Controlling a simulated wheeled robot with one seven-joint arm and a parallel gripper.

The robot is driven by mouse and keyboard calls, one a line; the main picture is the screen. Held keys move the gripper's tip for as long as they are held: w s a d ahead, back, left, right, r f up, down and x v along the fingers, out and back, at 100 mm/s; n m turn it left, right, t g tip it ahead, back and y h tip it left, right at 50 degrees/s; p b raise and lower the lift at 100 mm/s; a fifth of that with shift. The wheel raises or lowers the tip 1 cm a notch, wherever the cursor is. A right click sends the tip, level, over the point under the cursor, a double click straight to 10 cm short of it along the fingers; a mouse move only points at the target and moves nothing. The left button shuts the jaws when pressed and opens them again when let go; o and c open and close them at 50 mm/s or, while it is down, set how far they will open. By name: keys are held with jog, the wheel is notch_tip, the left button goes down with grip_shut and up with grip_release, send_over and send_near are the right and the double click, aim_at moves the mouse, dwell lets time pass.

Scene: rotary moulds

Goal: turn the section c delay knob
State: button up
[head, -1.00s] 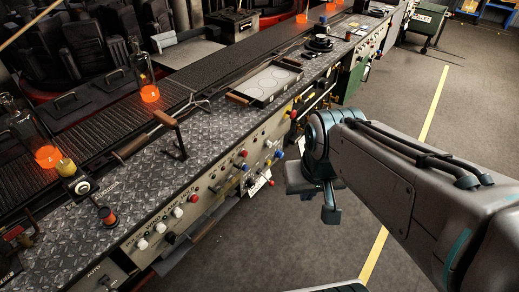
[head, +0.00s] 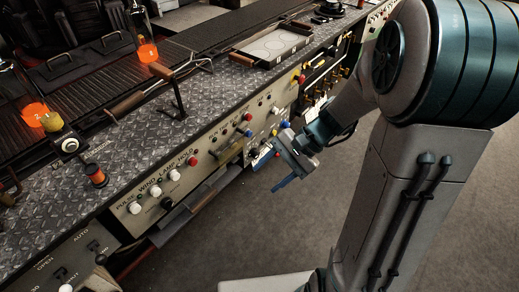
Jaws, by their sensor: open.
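The control panel front (head: 225,142) runs along the side of the bench and carries several knobs. White knobs (head: 155,190) and a red knob (head: 193,161) sit under the lettering "PULSE WIND LAMP HOLD", with a black knob (head: 167,203) below. Farther along are a blue knob (head: 247,131) and another red knob (head: 248,117). I cannot read which one is the section C delay knob. My gripper (head: 271,172) is open and empty, in front of the panel's farther part, apart from the white knobs. It and my arm hide part of the panel there.
The diamond-plate bench top (head: 140,150) holds a tray (head: 272,45) and a dark handle (head: 175,95). Glowing orange bottles (head: 146,50) stand behind. A grey ledge (head: 190,213) juts out below the knobs. The floor (head: 235,240) beside the bench is clear.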

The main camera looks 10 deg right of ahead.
jog(key=w+d+f+m+t+y+b, duration=0.2)
jog(key=w+f+m+t+y+b, duration=0.35)
jog(key=w+f+m, duration=0.55)
jog(key=m+t+h+b, duration=0.2)
jog(key=m+t+b, duration=0.3)
jog(key=m+t, duration=0.3)
send_near(258, 156)
jog(key=shift+n+t+y, duration=0.25)
jog(key=shift+n+t, duration=0.05)
jog(key=shift+t, duration=0.25)
jog(key=x, duration=0.2)
jog(key=b+x, duration=0.1)
jog(key=x, duration=0.2)
jog(key=b+x, duration=0.1)
jog(key=x, duration=0.1)
jog(key=shift+w+a+f, duration=0.1)
jog(key=shift+a+f, duration=0.3)
jog(key=shift+a, duration=0.1)
jog(key=c, duration=1)
